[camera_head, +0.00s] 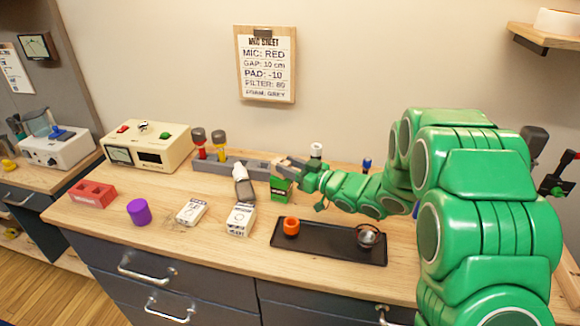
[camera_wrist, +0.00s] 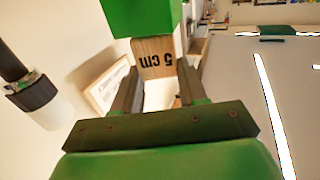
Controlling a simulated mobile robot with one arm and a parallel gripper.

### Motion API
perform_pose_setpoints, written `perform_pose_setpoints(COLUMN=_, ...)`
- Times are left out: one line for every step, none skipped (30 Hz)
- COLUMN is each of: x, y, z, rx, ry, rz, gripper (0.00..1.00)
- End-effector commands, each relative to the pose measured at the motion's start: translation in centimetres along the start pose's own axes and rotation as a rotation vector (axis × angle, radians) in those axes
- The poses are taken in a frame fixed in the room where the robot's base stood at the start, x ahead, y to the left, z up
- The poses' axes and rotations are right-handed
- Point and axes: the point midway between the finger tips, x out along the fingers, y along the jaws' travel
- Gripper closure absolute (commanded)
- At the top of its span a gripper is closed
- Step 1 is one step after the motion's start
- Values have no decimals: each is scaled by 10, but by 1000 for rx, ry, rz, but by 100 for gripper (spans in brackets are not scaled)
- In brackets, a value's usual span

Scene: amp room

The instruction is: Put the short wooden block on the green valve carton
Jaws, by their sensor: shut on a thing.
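The short wooden block (camera_wrist: 155,58), marked "5 cm", is held between the two fingers of my gripper (camera_wrist: 157,80) in the wrist view. The green valve carton (camera_wrist: 145,15) borders the block's end there; I cannot tell whether they touch. In the head view, my gripper (camera_head: 287,164) is at the top of the green valve carton (camera_head: 281,189), which stands upright on the bench. The block is mostly hidden by the fingers in that view.
A grey rack (camera_head: 214,166) with microphones stands to the left of the carton. White cartons (camera_head: 240,220) and a purple cylinder (camera_head: 139,211) are at the front left. A black tray (camera_head: 325,246) with an orange cup (camera_head: 291,227) and a metal ball lies in front.

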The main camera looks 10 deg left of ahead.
Motion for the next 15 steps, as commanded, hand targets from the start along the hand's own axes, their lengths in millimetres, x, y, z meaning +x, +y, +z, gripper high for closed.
perform_pose_setpoints(x=0, y=0, z=1, rx=0, ry=0, rz=0, gripper=88)
perform_pose_setpoints(x=0, y=0, z=2, rx=0, ry=0, rz=0, gripper=88)
perform_pose_setpoints(x=0, y=0, z=2, rx=0, ry=0, rz=0, gripper=88)
perform_pose_setpoints(x=0, y=0, z=2, rx=0, ry=0, rz=0, gripper=55)
perform_pose_setpoints(x=0, y=0, z=2, rx=0, ry=0, rz=0, gripper=51)
perform_pose_setpoints(x=0, y=0, z=2, rx=0, ry=0, rz=0, gripper=45)
perform_pose_setpoints(x=0, y=0, z=2, rx=0, ry=0, rz=0, gripper=40)
perform_pose_setpoints(x=0, y=0, z=2, rx=0, ry=0, rz=0, gripper=35)
perform_pose_setpoints(x=0, y=0, z=2, rx=0, ry=0, rz=0, gripper=33)
perform_pose_setpoints(x=0, y=0, z=2, rx=0, ry=0, rz=0, gripper=33)
perform_pose_setpoints(x=0, y=0, z=2, rx=0, ry=0, rz=0, gripper=33)
perform_pose_setpoints(x=0, y=0, z=2, rx=0, ry=0, rz=0, gripper=33)
perform_pose_setpoints(x=0, y=0, z=2, rx=0, ry=0, rz=0, gripper=33)
perform_pose_setpoints(x=0, y=0, z=2, rx=0, ry=0, rz=0, gripper=33)
perform_pose_setpoints(x=0, y=0, z=2, rx=0, ry=0, rz=0, gripper=33)
